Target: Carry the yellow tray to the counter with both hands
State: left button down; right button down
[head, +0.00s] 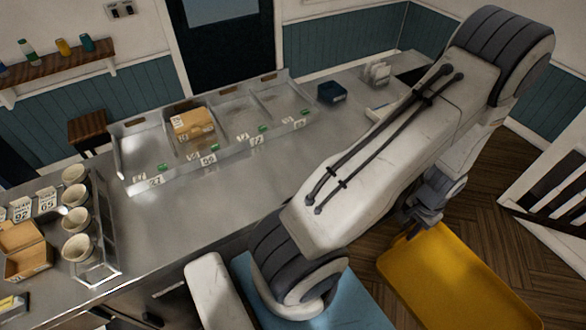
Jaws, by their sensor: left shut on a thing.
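The yellow tray (455,285) is at the lower right, over the wooden floor and apart from the counter. The picture's bottom edge cuts it off. My left gripper (424,220) is shut on the tray's far left rim. The fingertips are small and partly dark against the floor. My right gripper is not in view, so its hold on the tray cannot be seen. The steel counter (235,195) runs from the lower left to the upper middle. My large white arm hides part of its right side.
A divided metal bin (150,183) with labels and a cardboard box (193,124) stands along the counter's back. Several cups (76,248) stand at the left. A dark blue container (332,92) sits farther back. The counter's middle is bare. A white slatted piece (550,185) stands at the right.

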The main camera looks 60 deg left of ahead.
aim_at(229, 193)
jog(key=i, duration=0.95)
jog(key=u, duration=3)
